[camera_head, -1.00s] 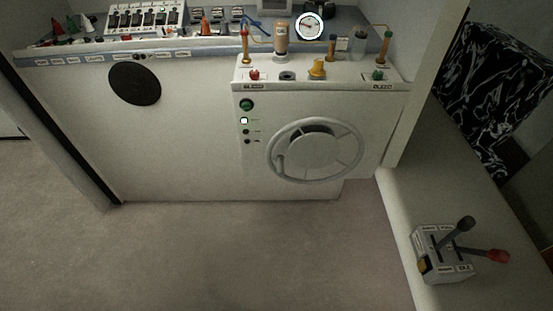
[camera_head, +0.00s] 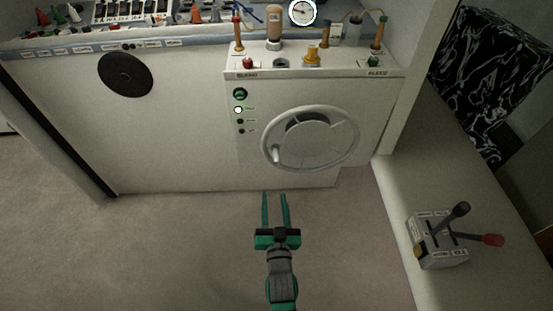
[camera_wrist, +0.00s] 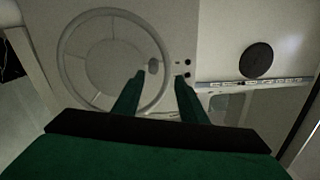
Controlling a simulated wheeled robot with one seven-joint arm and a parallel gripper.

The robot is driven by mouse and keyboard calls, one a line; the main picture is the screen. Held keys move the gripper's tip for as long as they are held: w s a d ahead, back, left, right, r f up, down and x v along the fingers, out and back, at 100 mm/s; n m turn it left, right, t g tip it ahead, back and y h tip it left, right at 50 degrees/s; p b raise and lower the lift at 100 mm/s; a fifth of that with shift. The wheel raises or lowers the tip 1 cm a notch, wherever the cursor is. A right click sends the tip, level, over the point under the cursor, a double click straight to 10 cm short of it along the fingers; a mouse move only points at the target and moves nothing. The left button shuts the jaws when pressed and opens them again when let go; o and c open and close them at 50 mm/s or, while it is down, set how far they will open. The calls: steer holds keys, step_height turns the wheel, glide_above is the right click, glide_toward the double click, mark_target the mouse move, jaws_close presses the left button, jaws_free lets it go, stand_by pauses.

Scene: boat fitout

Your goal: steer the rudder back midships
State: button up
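The grey steering wheel (camera_head: 349,153) is mounted on the front of the white console, with a small knob (camera_head: 276,154) on its lower left rim. The wheel (camera_wrist: 62,62) and its knob (camera_wrist: 153,66) also show in the wrist view. My gripper (camera_head: 276,194) is in front of and below the wheel, its two green fingers apart and pointing toward the console. Nothing is between the fingers. In the wrist view the fingertips (camera_wrist: 160,74) lie to either side of the knob's lower part in the picture, but I cannot tell the distance. A round white gauge (camera_head: 302,12) stands on top; its reading is too small to tell.
A throttle box (camera_head: 436,243) with a black and a red lever sits on the right ledge. A green button (camera_head: 239,94) and small lamps are left of the wheel. Several posts and knobs line the console top. The floor (camera_head: 170,250) in front is clear.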

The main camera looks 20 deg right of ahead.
steer(key=m, duration=0.1)
glide_toward(277, 164)
steer(key=w, duration=0.2)
steer(key=shift+h, duration=0.4)
steer(key=x, duration=1)
jaws_close()
